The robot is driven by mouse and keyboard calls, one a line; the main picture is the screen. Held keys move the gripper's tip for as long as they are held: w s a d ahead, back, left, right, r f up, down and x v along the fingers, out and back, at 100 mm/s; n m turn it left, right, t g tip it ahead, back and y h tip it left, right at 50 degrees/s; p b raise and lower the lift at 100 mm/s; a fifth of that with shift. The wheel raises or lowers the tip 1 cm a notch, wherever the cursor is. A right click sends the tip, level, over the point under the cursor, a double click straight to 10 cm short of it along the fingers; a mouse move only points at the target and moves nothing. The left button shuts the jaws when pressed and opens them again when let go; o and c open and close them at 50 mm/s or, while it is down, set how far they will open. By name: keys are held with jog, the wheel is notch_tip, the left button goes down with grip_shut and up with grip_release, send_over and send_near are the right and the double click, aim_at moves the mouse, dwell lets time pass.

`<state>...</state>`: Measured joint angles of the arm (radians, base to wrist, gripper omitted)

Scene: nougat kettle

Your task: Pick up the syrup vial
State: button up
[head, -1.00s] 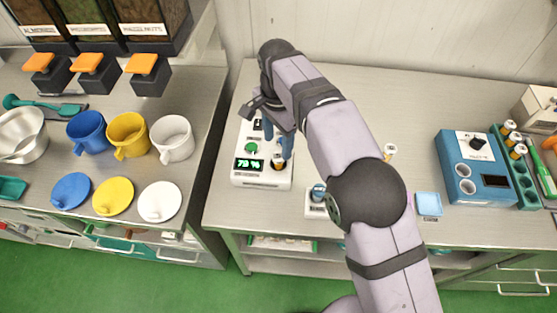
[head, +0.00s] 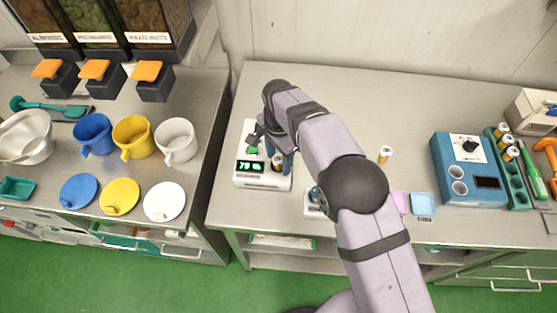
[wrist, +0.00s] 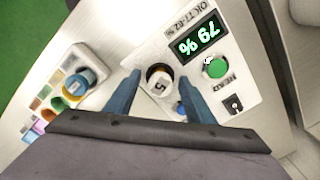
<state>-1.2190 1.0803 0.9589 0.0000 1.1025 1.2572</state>
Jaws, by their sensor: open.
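A vial (wrist: 159,80) with a pale cap marked 5 and a dark body stands in a white meter (wrist: 228,98) with a green percent display. In the head view the meter (head: 262,181) sits at the left of the bench, and the vial (head: 277,163) is partly hidden by my fingers. My gripper (wrist: 160,88) is open, with one blue finger on each side of the vial. Gaps show between fingers and vial in the wrist view. No label naming syrup is readable.
A small white stand with a blue-capped vial (wrist: 78,82) is beside the meter. Another vial (head: 385,153) stands alone on the bench. A blue device (head: 468,168) and a green rack (head: 519,178) of several vials are at the right. Cups (head: 177,141) stand on the left counter.

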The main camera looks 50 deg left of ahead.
jog(key=c, duration=1.2)
jog(key=shift+c, duration=0.2)
